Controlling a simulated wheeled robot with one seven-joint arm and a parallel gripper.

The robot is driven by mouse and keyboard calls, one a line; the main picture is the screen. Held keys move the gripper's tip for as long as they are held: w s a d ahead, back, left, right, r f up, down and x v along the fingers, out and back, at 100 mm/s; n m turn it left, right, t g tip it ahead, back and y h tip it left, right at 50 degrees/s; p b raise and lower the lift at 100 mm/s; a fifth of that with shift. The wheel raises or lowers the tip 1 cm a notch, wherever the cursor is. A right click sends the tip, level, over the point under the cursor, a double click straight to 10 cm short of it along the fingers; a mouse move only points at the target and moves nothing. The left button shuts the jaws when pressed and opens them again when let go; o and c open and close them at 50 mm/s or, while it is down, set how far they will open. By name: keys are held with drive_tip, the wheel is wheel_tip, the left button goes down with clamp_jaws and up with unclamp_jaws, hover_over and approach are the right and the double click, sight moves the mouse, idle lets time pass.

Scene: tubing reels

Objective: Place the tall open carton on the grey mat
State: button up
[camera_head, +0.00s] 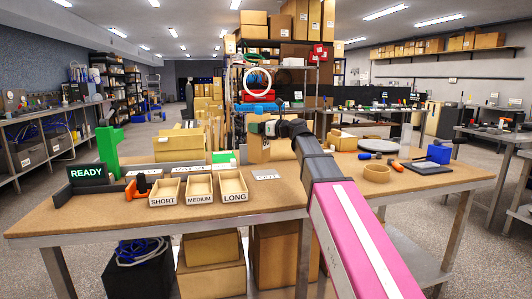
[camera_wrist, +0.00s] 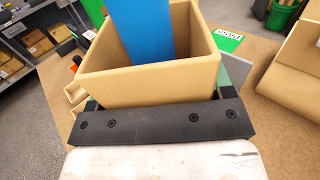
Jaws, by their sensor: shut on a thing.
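The tall open carton (camera_head: 257,151) is tan and upright at the middle of the worktable. My gripper (camera_head: 263,129) is shut on it near its top. In the wrist view the open carton (camera_wrist: 150,85) fills the space in front of my gripper (camera_wrist: 160,112), its mouth facing up. A flat blue piece (camera_wrist: 142,30) appears to stand inside it. I cannot tell whether its base touches the table. A dark grey mat (camera_head: 427,167) lies flat at the right of the table. A small light grey labelled patch (camera_head: 266,174) lies nearer the front edge.
Three labelled trays (camera_head: 198,187) stand at the front left, beside a READY sign (camera_head: 88,173) and a green stand (camera_head: 108,148). The front-middle tabletop is clear.

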drive_tip(key=w+d+f, duration=0.2)
drive_tip(key=w+f, duration=0.6)
drive_tip(key=f, duration=0.1)
drive_tip(key=shift+d, duration=0.3)
drive_tip(key=o, duration=1.2)
drive_tip(key=shift+f, duration=0.1)
drive_tip(key=v, duration=1.2)
